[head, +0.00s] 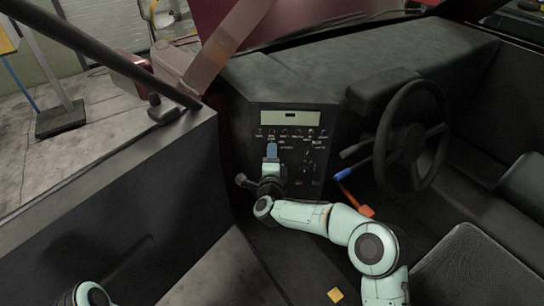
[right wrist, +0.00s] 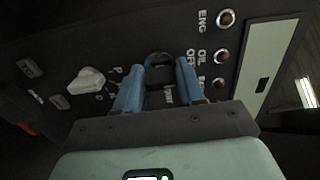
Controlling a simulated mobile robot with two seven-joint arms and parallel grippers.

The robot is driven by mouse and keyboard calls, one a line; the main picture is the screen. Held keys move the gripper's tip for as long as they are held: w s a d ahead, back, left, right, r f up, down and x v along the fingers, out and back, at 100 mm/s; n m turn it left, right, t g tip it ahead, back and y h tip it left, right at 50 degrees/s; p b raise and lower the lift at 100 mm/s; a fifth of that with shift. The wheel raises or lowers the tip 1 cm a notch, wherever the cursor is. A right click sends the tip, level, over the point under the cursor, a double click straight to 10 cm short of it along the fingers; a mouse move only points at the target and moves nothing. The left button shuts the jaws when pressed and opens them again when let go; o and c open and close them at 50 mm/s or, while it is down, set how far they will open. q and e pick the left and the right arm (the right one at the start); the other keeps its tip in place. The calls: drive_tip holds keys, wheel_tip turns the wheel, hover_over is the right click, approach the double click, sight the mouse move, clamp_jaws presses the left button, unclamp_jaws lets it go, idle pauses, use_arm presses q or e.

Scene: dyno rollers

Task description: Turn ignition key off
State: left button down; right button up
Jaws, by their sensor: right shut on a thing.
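The dashboard control panel (head: 305,168) is dark, with rows of small lights and switches. My right gripper (head: 272,146) is at its left part, with its blue fingers toward the panel. In the right wrist view the blue fingers (right wrist: 159,84) stand on both sides of the black ignition key (right wrist: 159,61) and are shut on it. The key's rounded head shows between the fingertips. In the head view the key is hidden by the gripper. A bit of my left arm shows at the bottom left; its gripper is out of view.
A pale rotary knob (right wrist: 87,81) sits left of the fingers in the wrist view. Indicator lights (right wrist: 222,57) labelled ENG and OIL are to the right.

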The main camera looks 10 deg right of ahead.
drive_tip(key=shift+d+r, duration=0.1)
drive_tip(key=shift+r, duration=0.35)
drive_tip(key=o, duration=1)
drive_tip(key=shift+c, duration=0.2)
drive_tip(key=shift+f, duration=0.15)
drive_tip(key=shift+f, duration=0.1)
drive_tip(key=shift+s, duration=0.1)
drive_tip(key=v, duration=1.3)
